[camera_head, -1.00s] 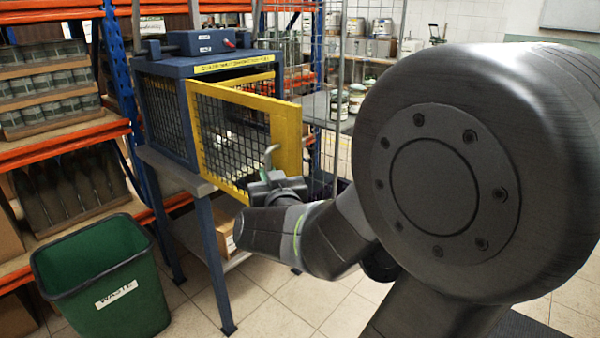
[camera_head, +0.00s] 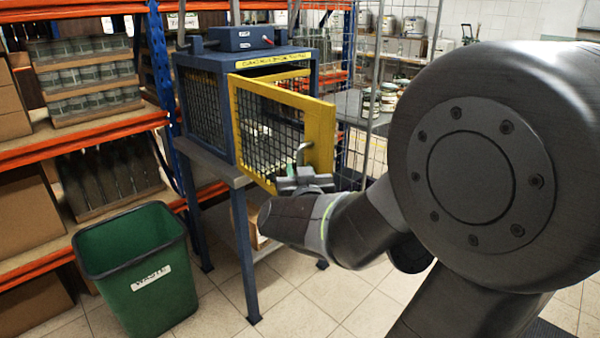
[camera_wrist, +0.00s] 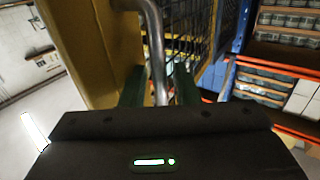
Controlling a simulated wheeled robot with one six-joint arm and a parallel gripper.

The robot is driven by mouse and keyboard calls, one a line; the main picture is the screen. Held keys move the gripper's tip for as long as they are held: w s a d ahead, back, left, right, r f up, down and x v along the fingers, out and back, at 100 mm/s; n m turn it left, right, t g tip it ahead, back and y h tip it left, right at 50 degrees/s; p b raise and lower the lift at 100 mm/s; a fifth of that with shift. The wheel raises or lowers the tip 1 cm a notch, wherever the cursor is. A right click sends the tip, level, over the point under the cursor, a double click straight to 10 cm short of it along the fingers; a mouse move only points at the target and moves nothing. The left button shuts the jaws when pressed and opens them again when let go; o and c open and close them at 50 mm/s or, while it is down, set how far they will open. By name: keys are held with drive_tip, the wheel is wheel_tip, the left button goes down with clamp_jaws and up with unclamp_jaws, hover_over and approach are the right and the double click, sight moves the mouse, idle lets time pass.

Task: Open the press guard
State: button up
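The press guard is a yellow-framed mesh door (camera_head: 320,135) on the front of a blue mesh cage (camera_head: 205,105). It stands partly open, swung out from the cage with its free edge to the right. A bent metal handle (camera_head: 301,152) sits near that edge. My gripper (camera_head: 304,178) is at the handle. In the wrist view the handle (camera_wrist: 157,50) runs down between the two dark green fingers of my gripper (camera_wrist: 160,85), which look shut on it. The yellow frame (camera_wrist: 85,45) fills the left of that view.
A green waste bin (camera_head: 140,270) stands on the floor left of the press table (camera_head: 215,165). Orange-and-blue shelving (camera_head: 100,125) with jars and boxes lines the left. A blue box (camera_head: 240,38) sits on the cage. Tiled floor (camera_head: 310,300) is free in front.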

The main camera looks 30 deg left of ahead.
drive_tip(key=shift+f, duration=0.1)
drive_tip(key=p+v, duration=0.2)
drive_tip(key=v, duration=1.1)
drive_tip(key=shift+s+d+p, duration=0.3)
drive_tip(key=shift+p, duration=0.05)
drive_tip(key=b+x, duration=0.2)
drive_tip(key=x, duration=1.1)
drive_tip(key=shift+w+a+b, duration=0.2)
drive_tip(key=shift+b, duration=0.2)
drive_tip(key=shift+w+a, duration=0.1)
drive_tip(key=shift+w, duration=0.05)
